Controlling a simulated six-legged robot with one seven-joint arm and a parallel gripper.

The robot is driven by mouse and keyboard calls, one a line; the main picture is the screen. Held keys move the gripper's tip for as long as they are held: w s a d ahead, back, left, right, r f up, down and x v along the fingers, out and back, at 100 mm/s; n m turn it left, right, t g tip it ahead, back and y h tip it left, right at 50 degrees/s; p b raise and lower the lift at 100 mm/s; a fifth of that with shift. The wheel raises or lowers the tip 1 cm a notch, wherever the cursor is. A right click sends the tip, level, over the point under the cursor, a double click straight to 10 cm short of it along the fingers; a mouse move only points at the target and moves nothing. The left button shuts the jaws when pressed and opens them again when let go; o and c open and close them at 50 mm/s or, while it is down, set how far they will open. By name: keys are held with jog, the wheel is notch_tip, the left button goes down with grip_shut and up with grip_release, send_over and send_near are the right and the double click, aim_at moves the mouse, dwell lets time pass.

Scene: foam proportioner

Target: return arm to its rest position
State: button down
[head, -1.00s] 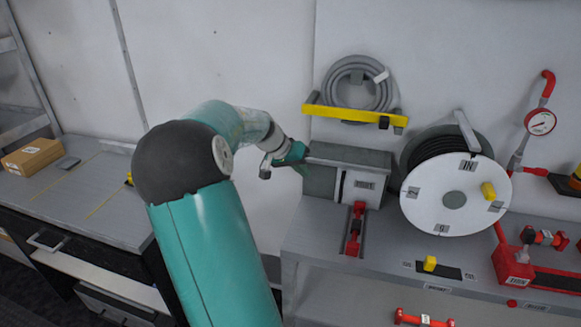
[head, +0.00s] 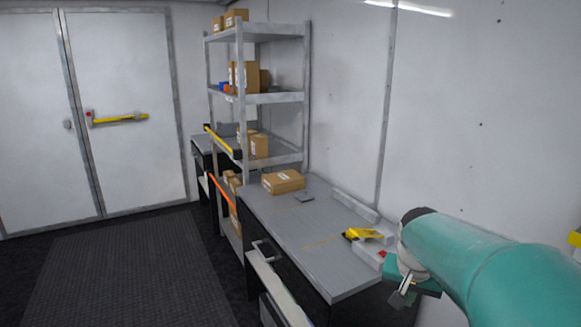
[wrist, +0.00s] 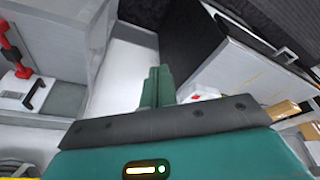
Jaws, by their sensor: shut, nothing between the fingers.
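My teal arm enters the head view from the lower right, and its wrist end hangs near the right corner of the grey workbench (head: 322,262). My gripper (wrist: 157,85) shows in the wrist view as two green fingers close together, with nothing held between them. In the head view only part of the hand end shows, below the arm's dark joint, and the fingertips are hard to make out. The hand appears in front of the bench's right end; I cannot tell the gap between them.
On the bench lie a cardboard box (head: 284,181) and a yellow tool (head: 363,234). A shelf rack (head: 272,98) with boxes stands behind. A door (head: 125,115) with a yellow bar is at left. The dark floor mat (head: 120,270) is clear.

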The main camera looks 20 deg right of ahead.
jog(key=s+a+n+t, duration=0.1)
jog(key=s+a+n, duration=0.1)
jog(key=a, duration=0.6)
jog(key=s+a+r+n+t+y, duration=0.1)
jog(key=s+a+n, duration=0.2)
jog(key=a, duration=0.5)
jog(key=s+a+r+n+t+y, duration=0.1)
jog(key=a+n, duration=0.3)
jog(key=a, duration=0.4)
jog(key=shift+s+a, duration=0.35)
jog(key=shift+s, duration=0.45)
